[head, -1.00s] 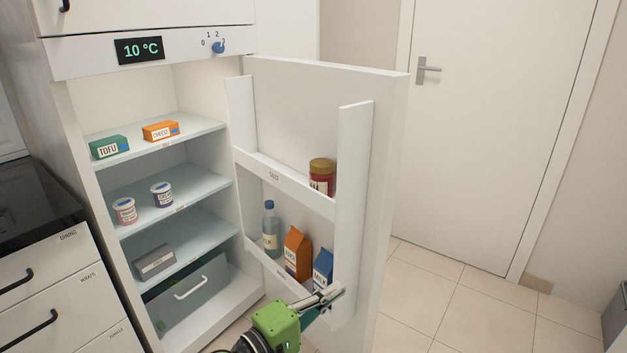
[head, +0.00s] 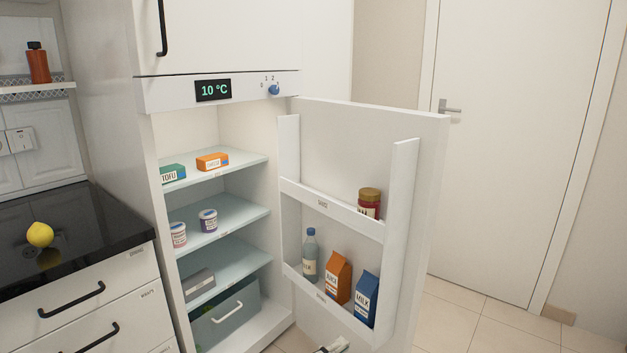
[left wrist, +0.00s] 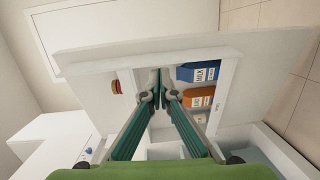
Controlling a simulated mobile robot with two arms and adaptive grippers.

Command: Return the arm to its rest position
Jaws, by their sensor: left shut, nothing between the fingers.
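My left gripper (head: 332,347) shows only as a small tip at the bottom edge of the head view, in front of the open fridge door (head: 432,190). In the left wrist view its green fingers (left wrist: 160,92) come together and are shut with nothing between them. The door's shelves, with a milk carton (left wrist: 198,73) and an orange carton (left wrist: 199,97), lie beyond the fingertips. I cannot tell whether the fingers touch the door. My right gripper is in neither view.
The open fridge (head: 225,135) holds tofu, cheese, tubs and a drawer. A bottle (head: 310,255), cartons and a red jar (head: 369,203) stand in the door. A dark counter (head: 100,235) with a lemon (head: 40,234) is left. Tiled floor (head: 465,320) is clear at right.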

